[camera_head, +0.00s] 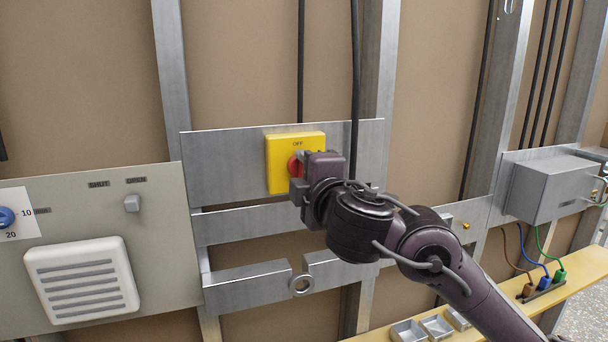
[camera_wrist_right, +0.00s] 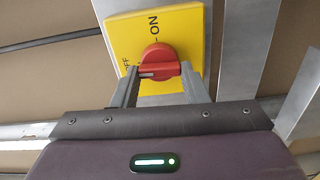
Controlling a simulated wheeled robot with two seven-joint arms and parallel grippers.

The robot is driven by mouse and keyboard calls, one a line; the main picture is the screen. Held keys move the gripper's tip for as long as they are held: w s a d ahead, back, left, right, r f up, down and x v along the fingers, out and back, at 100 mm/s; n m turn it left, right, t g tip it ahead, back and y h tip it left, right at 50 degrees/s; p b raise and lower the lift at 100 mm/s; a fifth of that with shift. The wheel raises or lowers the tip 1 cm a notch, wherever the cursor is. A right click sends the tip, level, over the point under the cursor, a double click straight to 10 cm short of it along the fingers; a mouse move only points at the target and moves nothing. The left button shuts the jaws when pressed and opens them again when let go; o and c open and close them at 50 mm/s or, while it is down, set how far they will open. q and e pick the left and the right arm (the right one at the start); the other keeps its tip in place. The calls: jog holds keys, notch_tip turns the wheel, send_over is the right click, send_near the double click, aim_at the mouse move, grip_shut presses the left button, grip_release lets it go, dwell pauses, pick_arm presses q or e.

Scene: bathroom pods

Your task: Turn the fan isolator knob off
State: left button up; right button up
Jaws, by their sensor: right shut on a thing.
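The fan isolator is a yellow square plate (camera_head: 281,180) with a red round knob (camera_head: 294,166) on a metal strip in the head view. "OFF" is printed at its top edge. My right gripper (camera_head: 298,170) is at the plate and covers much of the knob. In the right wrist view, the red knob (camera_wrist_right: 158,58) has a bar handle lying crosswise between the two fingers (camera_wrist_right: 158,75), which are shut on it. The handle's pale end mark is at the left, near the partly visible "OFF" lettering; "ON" is above the knob. My left gripper is out of view.
A grey panel with a white vent (camera_head: 82,281), a blue dial (camera_head: 6,217) and a small grey knob (camera_head: 132,203) stands left. A grey box (camera_head: 553,187) is at the right. A yellow ledge (camera_head: 590,264) with coloured plugs and small trays runs below my right arm.

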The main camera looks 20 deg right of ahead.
jog(key=shift+f+n, duration=0.1)
jog(key=shift+n, duration=0.3)
jog(key=o, duration=1)
jog(key=s+p, duration=0.2)
jog(key=s, duration=0.5)
jog(key=shift+s+d+p, duration=0.1)
jog(key=shift+s+p, duration=0.2)
jog(key=shift+s, duration=0.1)
